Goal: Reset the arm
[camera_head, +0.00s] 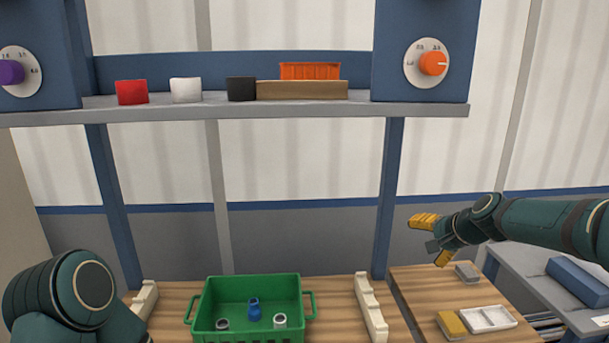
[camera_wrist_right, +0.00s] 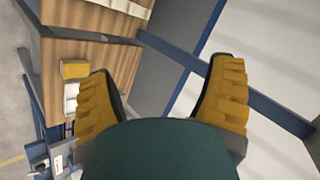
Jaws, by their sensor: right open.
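My right gripper (camera_head: 428,240) is open and empty, raised above the right side table in the head view. Its two yellow fingers stand wide apart in the right wrist view (camera_wrist_right: 165,90), with nothing between them. My left arm shows only as a dark green rounded link at the lower left of the head view; its gripper is out of view. A green crate (camera_head: 245,283) stands on the wooden table and holds a blue pipe piece (camera_head: 254,309) and two whitish-grey pipe pieces (camera_head: 280,321) (camera_head: 222,324).
White notched racks (camera_head: 372,308) (camera_head: 145,300) flank the crate. The right side table (camera_head: 415,285) bears a yellow block (camera_head: 451,325), a white tray (camera_head: 489,319) and a grey block (camera_head: 467,272). Above, a shelf (camera_head: 230,108) carries coloured blocks and an orange bin (camera_head: 309,71).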

